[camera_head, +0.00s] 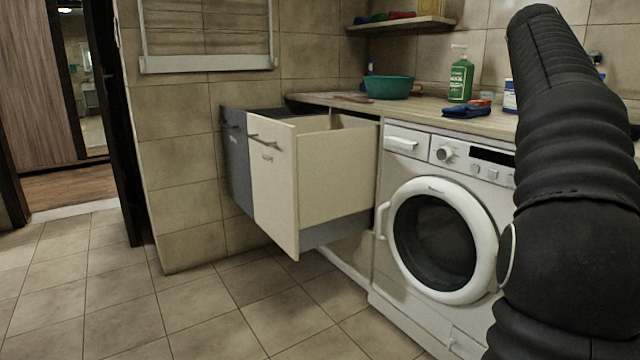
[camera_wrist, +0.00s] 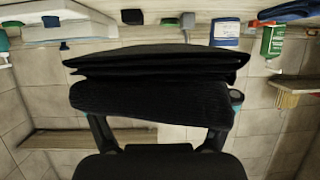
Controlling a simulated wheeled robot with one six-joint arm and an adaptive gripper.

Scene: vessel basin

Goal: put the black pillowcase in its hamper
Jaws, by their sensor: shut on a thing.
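The black pillowcase (camera_wrist: 155,66) is a folded dark cloth in the wrist view, spread across the middle. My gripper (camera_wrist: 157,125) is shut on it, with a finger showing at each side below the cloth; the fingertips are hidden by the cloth. In the head view two pull-out hampers stand open left of the washing machine: a dark grey one (camera_head: 236,167) behind and a cream one (camera_head: 272,185) nearer. Both have small labels that I cannot read. Their insides are mostly hidden. The gripper and pillowcase are not in the head view.
A white washing machine (camera_head: 408,169) stands under the wooden counter (camera_head: 340,103). On the counter are a teal basin (camera_head: 388,87), a green bottle (camera_head: 460,80) and a blue cloth (camera_head: 466,111). The tiled floor (camera_head: 215,310) before the hampers is clear. A doorway opens at left.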

